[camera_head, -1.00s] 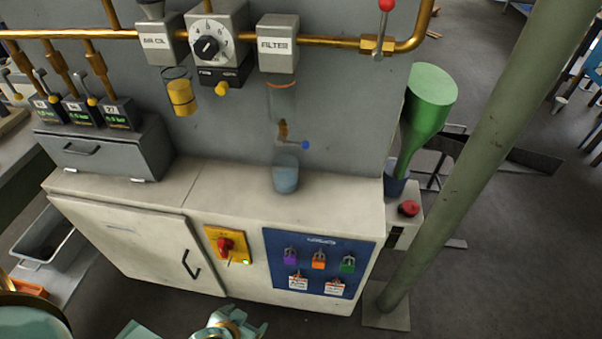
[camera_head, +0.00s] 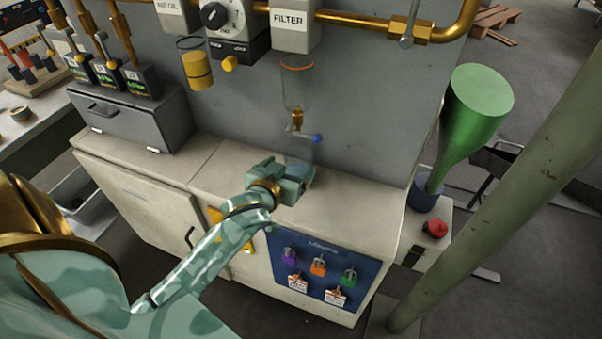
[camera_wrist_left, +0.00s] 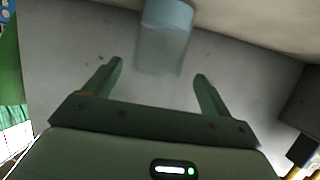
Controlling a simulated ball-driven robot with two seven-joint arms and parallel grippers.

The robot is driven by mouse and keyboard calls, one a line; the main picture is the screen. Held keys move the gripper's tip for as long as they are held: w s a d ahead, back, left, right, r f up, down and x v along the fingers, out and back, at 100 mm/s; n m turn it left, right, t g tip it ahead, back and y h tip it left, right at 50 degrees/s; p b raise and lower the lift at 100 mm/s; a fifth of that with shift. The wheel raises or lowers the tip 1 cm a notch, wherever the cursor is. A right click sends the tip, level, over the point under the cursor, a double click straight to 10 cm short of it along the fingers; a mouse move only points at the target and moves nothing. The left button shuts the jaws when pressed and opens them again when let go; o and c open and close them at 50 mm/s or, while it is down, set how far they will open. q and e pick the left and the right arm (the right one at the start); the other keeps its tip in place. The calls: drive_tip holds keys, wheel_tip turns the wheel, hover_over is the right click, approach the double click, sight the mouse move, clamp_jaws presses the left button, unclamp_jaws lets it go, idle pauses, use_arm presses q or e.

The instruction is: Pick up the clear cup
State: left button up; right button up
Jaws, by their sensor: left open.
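The clear cup (camera_head: 298,151) stands on the pale cabinet top below the filter drain and shows only in part in the head view, because my left gripper (camera_head: 300,178) covers its lower part. In the left wrist view the clear cup (camera_wrist_left: 163,42) is see-through with a pale blue part at the picture's top. My left gripper (camera_wrist_left: 158,75) is open there, with one finger on each side of the cup's line. The cup lies at or just beyond the fingertips, and I cannot tell whether they touch it. My right gripper is not in view.
The filter bowl (camera_head: 297,85) and a drain valve with a blue handle (camera_head: 316,138) hang above the cup. A grey drawer box (camera_head: 135,120) stands left on the cabinet top (camera_head: 350,190). A green funnel (camera_head: 475,105) and a green post (camera_head: 500,200) are at right.

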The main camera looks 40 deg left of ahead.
sight(304, 153)
use_arm(q)
drive_tip(key=b+x, duration=0.2)
drive_tip(key=x, duration=0.3)
drive_tip(key=shift+w+d+b, duration=0.1)
drive_tip(key=shift+w+b, duration=0.15)
drive_tip(key=shift+b, duration=0.15)
drive_tip(key=shift+w, duration=0.2)
drive_tip(key=shift+r, duration=0.1)
drive_tip(key=c, duration=1.1)
